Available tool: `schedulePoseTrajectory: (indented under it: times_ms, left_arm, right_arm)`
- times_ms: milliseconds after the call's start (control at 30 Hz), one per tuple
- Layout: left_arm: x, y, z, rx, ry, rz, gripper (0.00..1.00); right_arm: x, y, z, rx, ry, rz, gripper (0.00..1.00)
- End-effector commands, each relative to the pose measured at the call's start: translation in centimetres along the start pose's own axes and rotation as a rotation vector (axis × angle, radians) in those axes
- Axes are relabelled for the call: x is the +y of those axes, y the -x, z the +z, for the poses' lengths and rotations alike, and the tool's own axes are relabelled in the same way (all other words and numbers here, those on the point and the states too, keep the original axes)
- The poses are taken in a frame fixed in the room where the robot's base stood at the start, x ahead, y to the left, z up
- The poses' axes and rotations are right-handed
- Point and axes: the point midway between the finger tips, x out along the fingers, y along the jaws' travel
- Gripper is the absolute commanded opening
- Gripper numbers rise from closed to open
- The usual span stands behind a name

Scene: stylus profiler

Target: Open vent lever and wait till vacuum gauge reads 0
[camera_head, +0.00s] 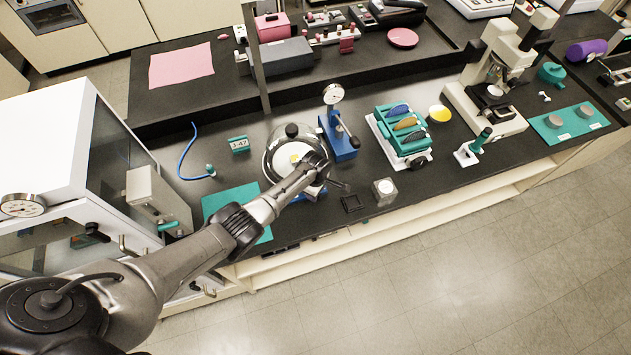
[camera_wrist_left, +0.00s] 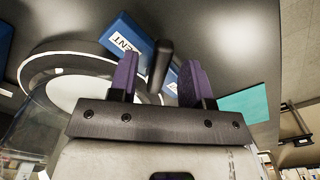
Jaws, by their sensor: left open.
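My left gripper (camera_head: 315,188) is beside the front right of a clear glass dome (camera_head: 284,140) on the bench. In the left wrist view, its two purple fingers (camera_wrist_left: 160,72) are open, with a dark lever handle (camera_wrist_left: 163,58) showing between them. I cannot tell whether they touch it. Behind the handle is a blue block (camera_wrist_left: 126,38) with a white VENT label, beside the round chamber base (camera_wrist_left: 50,66). A round white-faced gauge (camera_head: 333,93) stands on a blue stand (camera_head: 338,138) behind the gripper; its reading is too small to tell. My right gripper is out of view.
A teal mat (camera_head: 222,202) lies left of the gripper. A teal rack (camera_head: 399,126) and a microscope (camera_head: 495,88) are farther right. A white cabinet (camera_head: 50,125) stands at left.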

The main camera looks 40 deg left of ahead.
Motion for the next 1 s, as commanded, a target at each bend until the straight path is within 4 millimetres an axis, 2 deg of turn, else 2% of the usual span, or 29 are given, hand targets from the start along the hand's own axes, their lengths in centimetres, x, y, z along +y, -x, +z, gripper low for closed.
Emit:
schedulePoseTrajectory:
  times_ms: [300,600,800,1000]
  left_arm:
    - [0.0,5.6,-0.1,0.0,0.001,0.004,0.45]
    - [0.0,10.6,-0.1,0.0,0.001,0.003,0.45]
    - [0.0,12.5,0.0,0.0,0.001,0.002,0.45]
    - [0.0,13.1,-0.1,0.0,0.002,0.001,0.45]
  right_arm:
    - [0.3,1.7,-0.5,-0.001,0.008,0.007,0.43]
    - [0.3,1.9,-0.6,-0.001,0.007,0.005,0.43]
    - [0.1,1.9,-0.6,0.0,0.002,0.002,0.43]
    - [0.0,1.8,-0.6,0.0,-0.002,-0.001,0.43]
